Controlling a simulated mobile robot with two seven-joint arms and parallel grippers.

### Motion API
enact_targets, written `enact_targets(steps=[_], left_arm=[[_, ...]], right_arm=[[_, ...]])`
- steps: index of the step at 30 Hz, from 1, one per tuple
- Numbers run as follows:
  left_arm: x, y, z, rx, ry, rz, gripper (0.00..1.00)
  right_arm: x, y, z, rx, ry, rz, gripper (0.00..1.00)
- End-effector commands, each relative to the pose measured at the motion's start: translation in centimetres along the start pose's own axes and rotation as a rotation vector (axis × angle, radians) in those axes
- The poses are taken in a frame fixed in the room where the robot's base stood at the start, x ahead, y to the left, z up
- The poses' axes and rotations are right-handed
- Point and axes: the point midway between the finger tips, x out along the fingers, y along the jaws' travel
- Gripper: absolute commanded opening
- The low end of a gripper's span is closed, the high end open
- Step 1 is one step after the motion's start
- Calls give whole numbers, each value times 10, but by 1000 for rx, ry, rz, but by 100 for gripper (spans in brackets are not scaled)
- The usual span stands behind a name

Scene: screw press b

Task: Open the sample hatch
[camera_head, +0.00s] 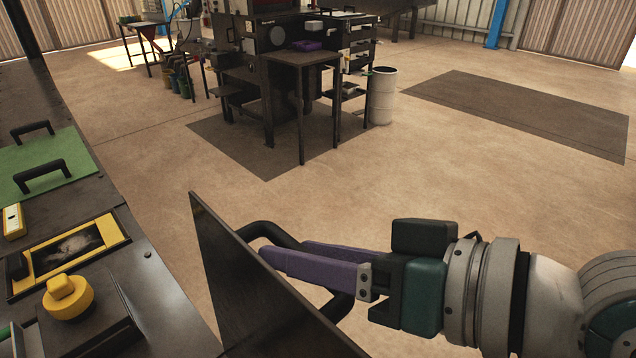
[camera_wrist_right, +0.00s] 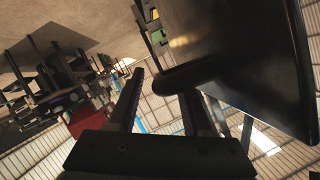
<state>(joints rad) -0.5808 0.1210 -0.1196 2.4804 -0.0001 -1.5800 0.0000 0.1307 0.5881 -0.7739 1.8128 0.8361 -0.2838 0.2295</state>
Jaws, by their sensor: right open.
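The sample hatch seems to be the dark flat panel (camera_head: 235,285), which stands steeply tilted beside the machine top's right edge. Its black bar handle (camera_head: 265,230) is on the side facing my right arm. My right gripper (camera_head: 272,256), with purple fingers, reaches in from the right at the handle. In the right wrist view, the open fingers (camera_wrist_right: 165,82) point at the panel (camera_wrist_right: 240,50), and the curved handle (camera_wrist_right: 190,75) crosses near their tips. I cannot tell whether they touch it. My left gripper is out of view.
The dark machine top (camera_head: 165,290) at left carries a green plate (camera_head: 70,150) with two black handles, a yellow-framed window (camera_head: 110,227) and a yellow knob (camera_head: 68,297). A dark table (camera_head: 305,58) and a white drum (camera_head: 382,95) stand farther back. The middle floor is clear.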

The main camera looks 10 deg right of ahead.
Motion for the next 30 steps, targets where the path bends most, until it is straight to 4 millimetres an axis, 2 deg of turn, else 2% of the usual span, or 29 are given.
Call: enact_targets(steps=[9,13,19,30], left_arm=[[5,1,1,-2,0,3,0],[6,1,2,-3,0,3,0],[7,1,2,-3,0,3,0],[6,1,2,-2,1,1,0]], right_arm=[[-61,1,2,-4,-5,3,50],[-78,1,2,-3,-4,4,50],[-90,0,0,-2,-2,0,50],[-90,0,0,-2,-1,0,50]])
